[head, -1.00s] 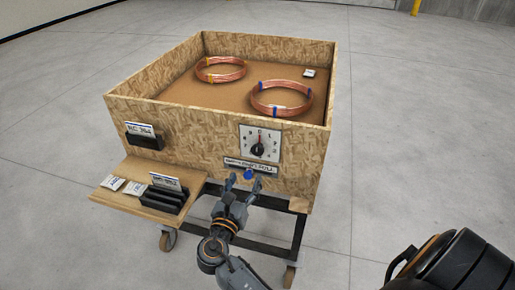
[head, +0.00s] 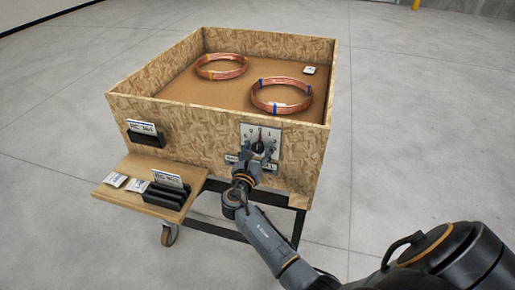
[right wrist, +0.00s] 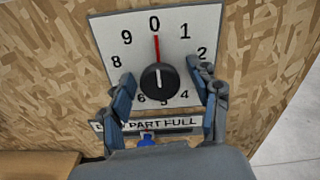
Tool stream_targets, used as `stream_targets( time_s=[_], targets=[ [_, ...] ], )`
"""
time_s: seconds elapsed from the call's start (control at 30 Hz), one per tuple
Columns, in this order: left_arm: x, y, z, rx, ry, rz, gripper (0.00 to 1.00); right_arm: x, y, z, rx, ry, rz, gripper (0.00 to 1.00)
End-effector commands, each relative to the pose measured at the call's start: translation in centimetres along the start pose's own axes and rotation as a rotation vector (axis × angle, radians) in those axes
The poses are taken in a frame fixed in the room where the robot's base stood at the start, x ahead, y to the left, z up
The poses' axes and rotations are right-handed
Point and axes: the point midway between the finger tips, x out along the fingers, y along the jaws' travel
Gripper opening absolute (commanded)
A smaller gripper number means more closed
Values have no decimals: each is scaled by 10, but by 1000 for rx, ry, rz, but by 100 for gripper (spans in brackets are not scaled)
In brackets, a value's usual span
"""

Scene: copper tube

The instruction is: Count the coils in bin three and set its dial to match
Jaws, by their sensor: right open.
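The chipboard bin (head: 178,128) stands on a wheeled frame. Two copper coils lie apart on its floor: one with orange ties (head: 222,67) at back left, one with blue ties (head: 282,95) at front right. The white dial plate (head: 273,134) is on the front wall. In the right wrist view its black knob (right wrist: 158,78) has a red pointer (right wrist: 157,47) at 0. My right gripper (right wrist: 171,85) is open, its fingers on either side of the knob, lower part of the plate partly covered. Contact with the knob cannot be told. My left gripper is out of view.
A label strip reading PART FULL (right wrist: 165,123) with a blue knob (right wrist: 147,139) sits below the dial. A wooden shelf (head: 128,193) with cards and a black card rack (head: 168,195) juts out at front left. A small white packet (head: 309,70) lies in the bin.

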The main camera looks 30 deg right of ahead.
Motion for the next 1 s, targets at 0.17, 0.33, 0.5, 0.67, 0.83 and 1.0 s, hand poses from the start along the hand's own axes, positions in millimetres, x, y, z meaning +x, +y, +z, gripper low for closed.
stream_targets(
  time_s=[0.17, 0.33, 0.5, 0.67, 0.83, 1.0],
  targets=[
    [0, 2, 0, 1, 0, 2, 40, 0, 0, 0, 0, 0, 0, 59],
    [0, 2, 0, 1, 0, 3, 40, 0, 0, 0, 0, 0, 0, 25],
    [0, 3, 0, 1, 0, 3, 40, 0, 0, 0, 0, 0, 0, 6],
    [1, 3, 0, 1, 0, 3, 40, 0, 0, -1, 14, 0, 0, 6],
    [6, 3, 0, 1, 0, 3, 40, 0, 0, -2, 68, 0, 0, 6],
    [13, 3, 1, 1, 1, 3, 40, 0, 0, -3, 177, 0, 0, 6]
  ],
)
